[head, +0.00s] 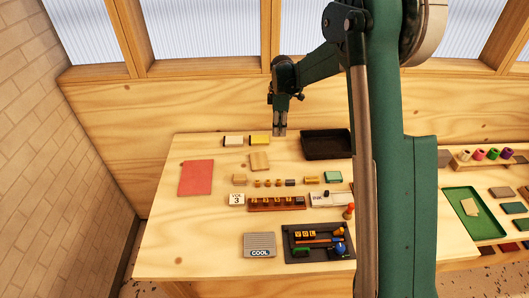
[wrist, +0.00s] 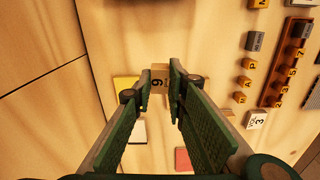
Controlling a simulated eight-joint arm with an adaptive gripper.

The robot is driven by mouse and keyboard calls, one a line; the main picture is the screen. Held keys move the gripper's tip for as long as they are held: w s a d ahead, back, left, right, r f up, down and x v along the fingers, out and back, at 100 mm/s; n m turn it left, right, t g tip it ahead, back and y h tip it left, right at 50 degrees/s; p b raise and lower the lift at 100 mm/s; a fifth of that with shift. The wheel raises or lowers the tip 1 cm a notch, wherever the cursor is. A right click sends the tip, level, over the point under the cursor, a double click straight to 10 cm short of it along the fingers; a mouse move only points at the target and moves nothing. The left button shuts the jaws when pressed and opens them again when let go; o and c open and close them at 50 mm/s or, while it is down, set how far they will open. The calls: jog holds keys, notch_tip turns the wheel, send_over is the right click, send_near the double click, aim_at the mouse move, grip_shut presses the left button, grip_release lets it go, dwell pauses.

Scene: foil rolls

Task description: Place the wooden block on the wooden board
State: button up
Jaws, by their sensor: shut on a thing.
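My gripper (head: 280,130) hangs above the back of the table, behind and to the right of the wooden board (head: 259,161). In the wrist view my gripper (wrist: 160,80) has its fingertips around a pale wooden block (wrist: 157,83) marked with what looks like a 9. The right finger hides part of the block. The board is a flat tan piece lying on the table, apart from the gripper. A tan surface shows beside the right fingertip in the wrist view; I cannot tell whether it is the board.
White (head: 233,141) and yellow (head: 260,140) blocks lie behind the board. A black tray (head: 326,156) stands right of it and a red mat (head: 196,178) left. Small blocks and a lettered rack (head: 277,209) lie in front. The table's left front is clear.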

jog(key=r+p, duration=0.2)
send_over(259, 160)
jog(key=shift+f+n, duration=0.25)
jog(key=shift+n, duration=0.05)
jog(key=shift+f, duration=0.1)
jog(key=shift+f, duration=3)
jog(key=shift+f, duration=0.15)
jog(key=shift+f, duration=1.75)
jog(key=shift+f, duration=0.15)
